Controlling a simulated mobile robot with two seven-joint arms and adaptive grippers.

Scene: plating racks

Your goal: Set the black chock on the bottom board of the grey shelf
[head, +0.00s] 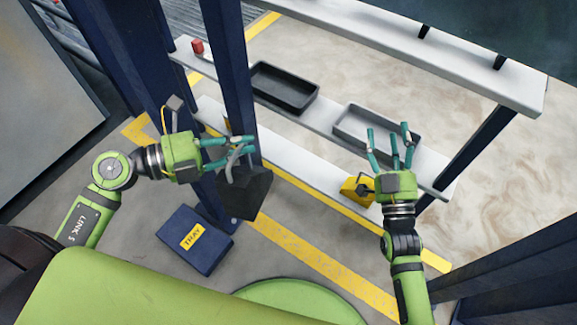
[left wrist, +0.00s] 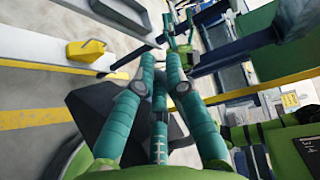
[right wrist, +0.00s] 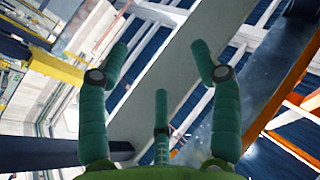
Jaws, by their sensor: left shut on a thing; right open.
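The black chock (head: 246,192) hangs from my left gripper (head: 240,152), whose fingers are shut on its grey handle. In the left wrist view the chock (left wrist: 88,104) is a dark block partly hidden behind the fingers. The grey shelf has a bottom board (head: 292,160), which runs behind and to the right of the chock in the head view. The chock overlaps a blue post and the floor there, apart from the board as far as I can tell. My right gripper (head: 389,140) is open and empty, in front of the shelf's right part.
A yellow chock (head: 357,191) sits towards the right of the bottom board. The middle board carries a black tray (head: 284,88), a grey tray (head: 374,130) and a red object (head: 197,46). Blue posts (head: 228,75) stand near my left arm.

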